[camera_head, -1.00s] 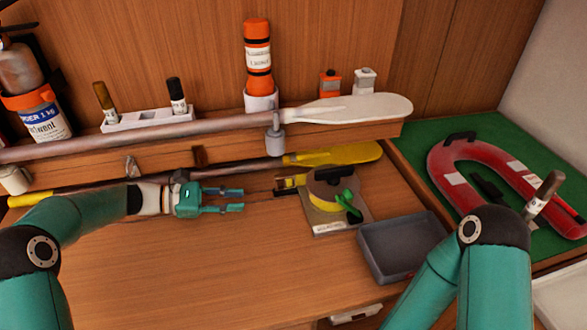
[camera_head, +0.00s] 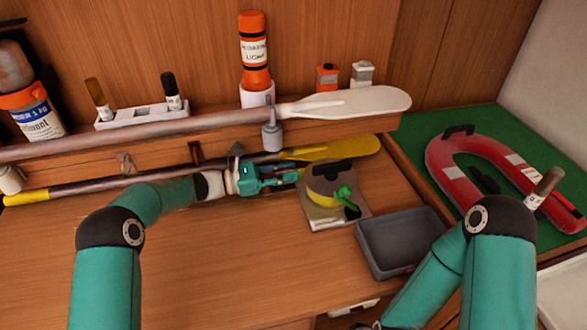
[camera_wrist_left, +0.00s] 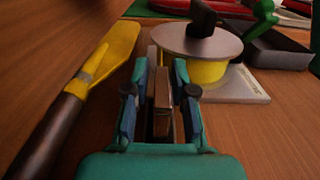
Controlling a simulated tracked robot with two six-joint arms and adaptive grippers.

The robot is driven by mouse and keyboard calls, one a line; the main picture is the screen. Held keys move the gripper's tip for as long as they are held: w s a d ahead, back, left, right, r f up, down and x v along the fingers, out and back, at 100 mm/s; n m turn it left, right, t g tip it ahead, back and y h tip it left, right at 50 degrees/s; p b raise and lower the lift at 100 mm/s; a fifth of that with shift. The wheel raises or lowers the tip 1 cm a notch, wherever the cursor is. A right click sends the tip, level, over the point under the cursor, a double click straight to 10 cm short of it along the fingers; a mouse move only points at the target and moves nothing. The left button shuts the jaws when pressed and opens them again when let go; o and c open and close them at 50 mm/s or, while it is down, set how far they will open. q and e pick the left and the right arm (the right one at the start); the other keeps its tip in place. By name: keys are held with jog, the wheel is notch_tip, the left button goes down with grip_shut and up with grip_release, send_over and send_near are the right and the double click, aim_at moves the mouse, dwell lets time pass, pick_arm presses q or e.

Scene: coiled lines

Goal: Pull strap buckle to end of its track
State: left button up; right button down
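The strap reel (camera_head: 322,187) has a yellow drum, a round grey top, a dark knob and a green crank, and sits on a pale base plate. It is also in the left wrist view (camera_wrist_left: 208,72). The strap buckle, a narrow metal-edged piece (camera_wrist_left: 162,92), lies left of the drum, between the fingers of my left gripper (camera_wrist_left: 160,80). Gaps show on both sides of it, so the fingers look open around it. In the head view, my left gripper (camera_head: 285,177) largely hides the buckle. My right arm enters at lower right; its gripper is out of sight.
A yellow-bladed paddle (camera_head: 340,149) lies just behind the left gripper. A white-bladed paddle (camera_head: 350,103) rests on the ledge above. A grey tray (camera_head: 398,243) stands right of the reel. The front left desktop is clear.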

pick_arm(q)
jog(key=shift+w+d, duration=0.1)
jog(key=shift+d, duration=0.45)
jog(key=shift+c, duration=0.2)
grip_shut()
jog(key=a, duration=0.3)
jog(key=s+a, duration=0.1)
jog(key=a, duration=0.1)
jog(key=shift+a+r, duration=0.1)
jog(key=shift+o, duration=0.2)
grip_release()
jog(key=shift+w, duration=0.1)
